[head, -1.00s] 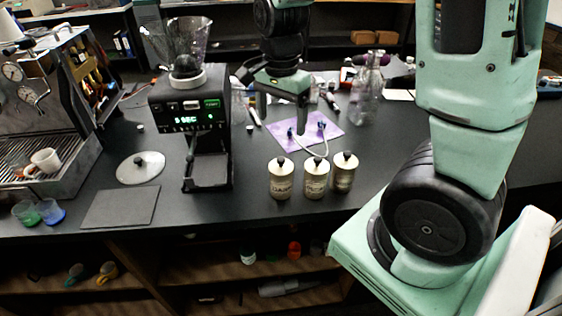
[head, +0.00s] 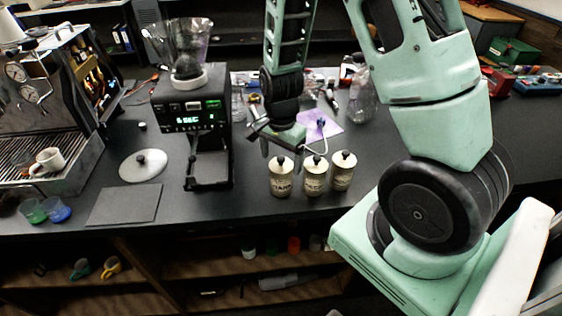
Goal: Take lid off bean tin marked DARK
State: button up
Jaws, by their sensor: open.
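Three cream bean tins with black-knobbed lids stand in a row on the black counter: the left tin (head: 281,178), the middle tin (head: 314,176) and the right tin (head: 342,172). All three have their lids on. The left and middle tins carry dark lettering too blurred to read surely, and the right tin's label is not legible, so I cannot tell which is marked DARK. My gripper (head: 265,145) is open and empty, just behind and above the left tin, apart from it.
A grinder (head: 195,110) with a lit display stands left of the tins. A round lid (head: 143,165) and a dark mat (head: 124,205) lie further left, near an espresso machine (head: 45,110). A purple cloth (head: 328,128) and a glass bottle (head: 361,102) are behind the tins.

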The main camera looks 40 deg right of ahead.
jog(key=shift+f, duration=0.2)
jog(key=c, duration=1)
